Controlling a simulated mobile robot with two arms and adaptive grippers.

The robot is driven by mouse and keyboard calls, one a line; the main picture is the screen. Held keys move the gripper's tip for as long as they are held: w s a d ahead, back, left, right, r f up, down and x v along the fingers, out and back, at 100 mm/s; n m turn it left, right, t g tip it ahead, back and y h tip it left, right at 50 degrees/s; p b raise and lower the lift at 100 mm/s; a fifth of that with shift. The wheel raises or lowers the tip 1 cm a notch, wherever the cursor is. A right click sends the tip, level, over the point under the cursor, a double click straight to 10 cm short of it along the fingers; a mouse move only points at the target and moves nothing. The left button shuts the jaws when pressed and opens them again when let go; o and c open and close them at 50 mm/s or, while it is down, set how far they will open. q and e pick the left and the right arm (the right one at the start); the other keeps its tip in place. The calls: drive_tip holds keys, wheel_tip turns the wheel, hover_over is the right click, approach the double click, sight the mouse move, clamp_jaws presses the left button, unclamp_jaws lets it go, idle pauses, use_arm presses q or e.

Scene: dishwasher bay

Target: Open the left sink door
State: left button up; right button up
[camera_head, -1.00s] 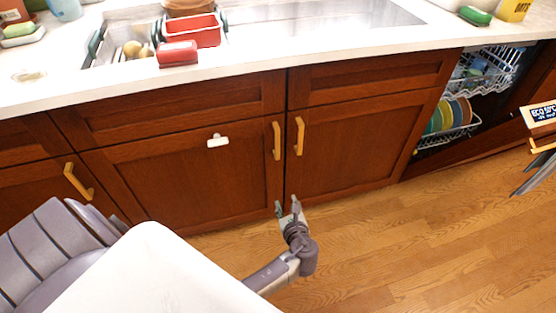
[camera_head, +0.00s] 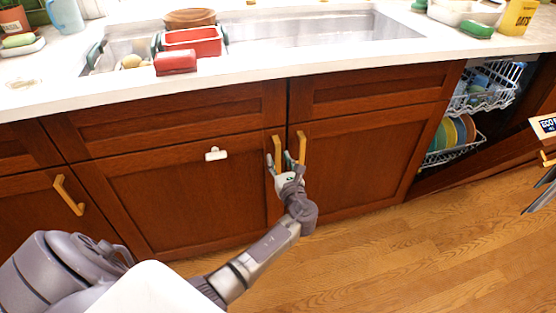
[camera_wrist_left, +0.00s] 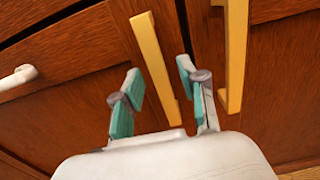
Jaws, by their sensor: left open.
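The left sink door (camera_head: 180,196) is a dark red-brown panel and is shut. Its yellow handle (camera_head: 278,152) stands upright near the door's right edge; in the left wrist view the handle (camera_wrist_left: 156,66) runs between the two fingers from above, nearer the right fingertip at its lower part. My left gripper (camera_head: 280,160) is open in front of the handles, its fingertips apart. In the left wrist view the open gripper (camera_wrist_left: 160,80) has teal finger pads. I cannot tell whether a pad touches the handle. My right gripper is not in view.
The right sink door (camera_head: 355,160) is shut; its handle (camera_wrist_left: 235,55) is close to my right finger in the left wrist view. A white clip (camera_head: 216,154) is on the left door. The dishwasher racks (camera_head: 455,150) show at right. Wooden floor (camera_head: 400,255) is clear.

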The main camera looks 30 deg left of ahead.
use_arm(q)
drive_tip(key=shift+w+a, duration=0.5)
drive_tip(key=shift+a, duration=0.05)
clamp_jaws()
